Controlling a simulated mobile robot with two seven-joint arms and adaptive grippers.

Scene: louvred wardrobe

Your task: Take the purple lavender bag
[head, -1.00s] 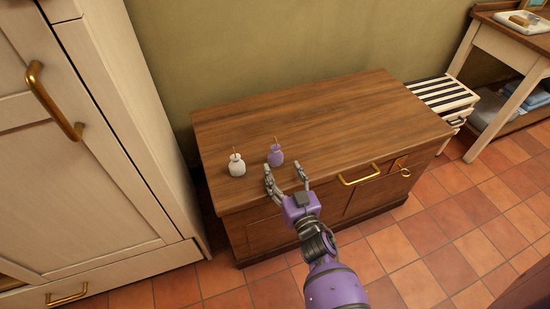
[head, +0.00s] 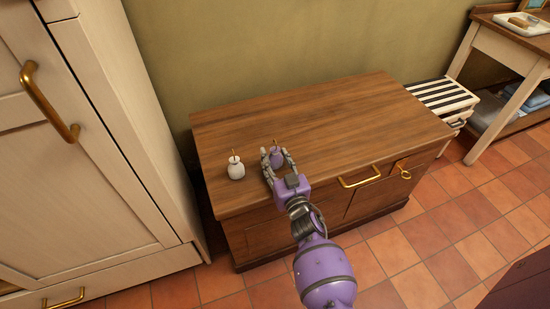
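The small purple lavender bag (head: 276,155) stands upright on the wooden cabinet top, near its front left corner. My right gripper (head: 276,162) reaches over the front edge, with one finger on each side of the purple bag. The fingers look open around it; whether they touch it is hard to tell. The gripper hides the bag's lower front. A white bag (head: 236,168) of similar shape stands just left of the gripper, apart from it. My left gripper is not in view.
The wooden cabinet (head: 330,117) has a clear top to the right and behind. A cream wardrobe (head: 85,180) with brass handles stands close on the left. A black-and-white striped box (head: 440,98) and a side table (head: 510,42) are at the right.

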